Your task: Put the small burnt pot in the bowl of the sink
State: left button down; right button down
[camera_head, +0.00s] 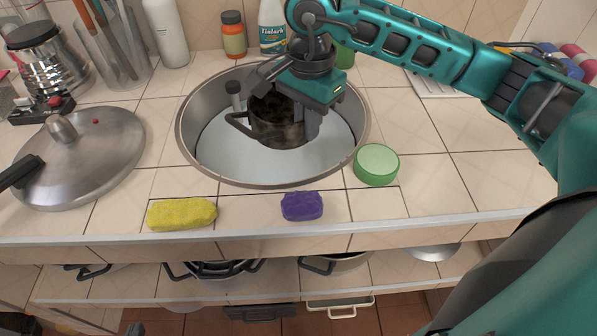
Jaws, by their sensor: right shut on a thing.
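The small burnt pot (277,131) is dark with a blackened inside and a side handle at its left. It is upright within the outline of the round metal sink bowl (210,150). My right gripper (306,118) comes down from above and is shut on the pot's right side, hiding part of its rim. I cannot tell whether the pot's base touches the sink floor. My left gripper is not in view.
A yellow sponge (182,214), a purple sponge (302,206) and a green round tub (376,164) lie along the sink's front. A large metal lid (85,155) is at left. Bottles (234,36) stand behind. Tiles right of the tub are clear.

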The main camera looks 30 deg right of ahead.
notch_tip(320, 180, down, 14)
jog(key=shift+f+b, duration=0.25)
jog(key=shift+b, duration=0.05)
jog(key=shift+f, duration=0.1)
jog(key=shift+f+b, duration=0.15)
jog(key=shift+b, duration=0.15)
jog(key=c, duration=1.3)
grip_release()
jog(key=shift+o, duration=0.2)
notch_tip(320, 180, up, 12)
jog(key=shift+r+p, duration=0.25)
jog(key=shift+p, duration=0.4)
